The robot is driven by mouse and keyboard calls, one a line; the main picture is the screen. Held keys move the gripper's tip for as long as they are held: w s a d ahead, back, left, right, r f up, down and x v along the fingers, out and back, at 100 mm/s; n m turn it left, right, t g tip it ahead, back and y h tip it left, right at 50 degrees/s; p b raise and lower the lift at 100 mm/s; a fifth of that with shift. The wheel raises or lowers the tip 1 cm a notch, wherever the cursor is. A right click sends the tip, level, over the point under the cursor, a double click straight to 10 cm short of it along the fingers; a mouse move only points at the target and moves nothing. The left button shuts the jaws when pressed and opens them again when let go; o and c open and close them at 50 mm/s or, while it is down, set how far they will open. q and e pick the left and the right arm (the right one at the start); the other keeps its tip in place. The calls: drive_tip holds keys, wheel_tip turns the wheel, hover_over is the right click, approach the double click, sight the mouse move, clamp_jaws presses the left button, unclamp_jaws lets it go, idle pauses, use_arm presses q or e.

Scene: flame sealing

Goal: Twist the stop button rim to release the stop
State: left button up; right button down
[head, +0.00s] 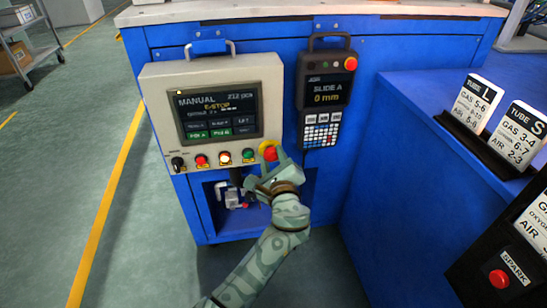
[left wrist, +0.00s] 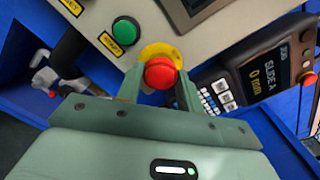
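The red stop button (head: 270,154) sits on a yellow round plate at the lower right corner of the beige control panel (head: 262,80). It also shows in the left wrist view (left wrist: 160,73), with the yellow plate (left wrist: 160,50) behind it. My left gripper (head: 271,160) is at the button, one finger on each side. In the left wrist view its fingers (left wrist: 160,82) stand apart around the button; firm contact is not visible. My right gripper is not in view.
A green button (head: 248,155), a lit button (head: 224,157), a red button (head: 201,160) and a black knob (head: 177,163) line the panel's lower edge. A handheld pendant (head: 325,95) hangs to the right. A blue cabinet (head: 430,160) stands at the right.

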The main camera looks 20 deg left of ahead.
use_arm(q)
drive_tip(key=shift+r+m+p, duration=0.15)
drive_tip(key=shift+m+p, duration=0.4)
drive_tip(key=shift+m, duration=0.05)
drive_tip(key=shift+m+p, duration=1.1)
drive_tip(key=shift+m, duration=0.6)
drive_tip(key=o, duration=0.5)
drive_tip(key=shift+m, duration=0.3)
drive_tip(key=shift+o, duration=1.3)
drive_tip(key=shift+f, duration=0.25)
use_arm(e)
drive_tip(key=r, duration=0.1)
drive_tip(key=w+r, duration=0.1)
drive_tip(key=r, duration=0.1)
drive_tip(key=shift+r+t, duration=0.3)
use_arm(q)
drive_tip(key=p+v, duration=0.2)
drive_tip(key=v, duration=0.5)
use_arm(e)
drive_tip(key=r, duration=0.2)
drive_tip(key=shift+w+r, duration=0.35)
